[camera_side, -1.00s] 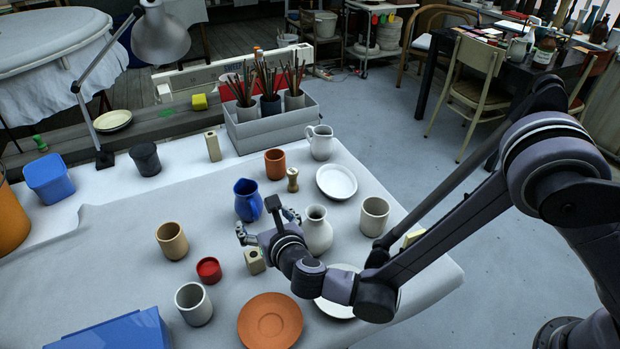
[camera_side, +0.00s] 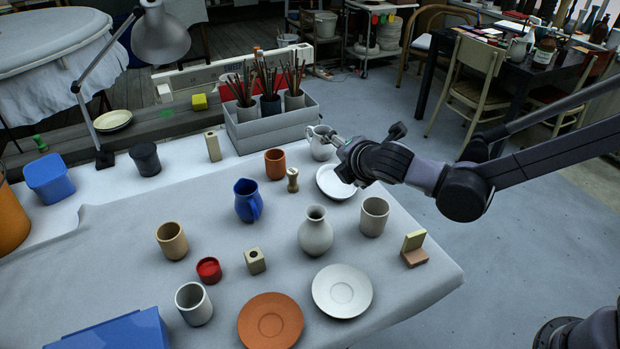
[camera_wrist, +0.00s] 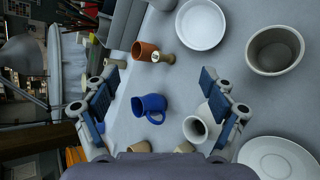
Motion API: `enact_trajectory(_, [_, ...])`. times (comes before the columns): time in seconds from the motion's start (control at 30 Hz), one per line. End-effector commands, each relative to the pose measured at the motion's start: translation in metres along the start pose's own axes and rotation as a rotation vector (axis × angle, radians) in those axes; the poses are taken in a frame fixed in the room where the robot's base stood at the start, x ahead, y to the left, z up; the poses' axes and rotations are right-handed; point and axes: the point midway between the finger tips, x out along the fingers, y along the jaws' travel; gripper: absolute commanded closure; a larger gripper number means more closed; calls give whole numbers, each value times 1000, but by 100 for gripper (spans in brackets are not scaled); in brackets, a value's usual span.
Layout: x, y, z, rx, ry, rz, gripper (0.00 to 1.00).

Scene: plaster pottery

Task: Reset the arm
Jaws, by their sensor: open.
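My gripper (camera_side: 335,157) is raised over the back right of the table, in front of the white plate and the white pitcher (camera_side: 321,143) in the side view. In the wrist view my gripper (camera_wrist: 163,103) shows its two fingers wide apart with nothing between them in its grasp. A blue pitcher (camera_side: 247,200) stands upright on the table and shows below between the fingers in the wrist view (camera_wrist: 150,106). A white vase (camera_side: 315,232) stands upright, clear of the gripper. The white plate (camera_side: 328,184) is partly hidden by my gripper.
Several cups stand around, including a terracotta cup (camera_side: 275,164) and a grey-white cup (camera_side: 374,216). A terracotta plate (camera_side: 270,320) and white saucer (camera_side: 342,291) lie in front. A grey box (camera_side: 262,131) holds brushes behind. A lamp (camera_side: 160,38) stands at the back left.

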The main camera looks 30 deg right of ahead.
Motion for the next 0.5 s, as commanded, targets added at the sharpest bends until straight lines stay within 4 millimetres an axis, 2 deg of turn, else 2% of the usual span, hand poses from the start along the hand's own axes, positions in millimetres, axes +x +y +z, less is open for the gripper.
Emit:
enact_trajectory(0.03, [-8, -7, 18, 97, 1, -28, 16])
enact_trajectory(0.2, [-35, -31, 61, 430, 9, -111, 16])
enact_trajectory(0.5, [-89, -86, 112, 1025, -9, -244, 16])
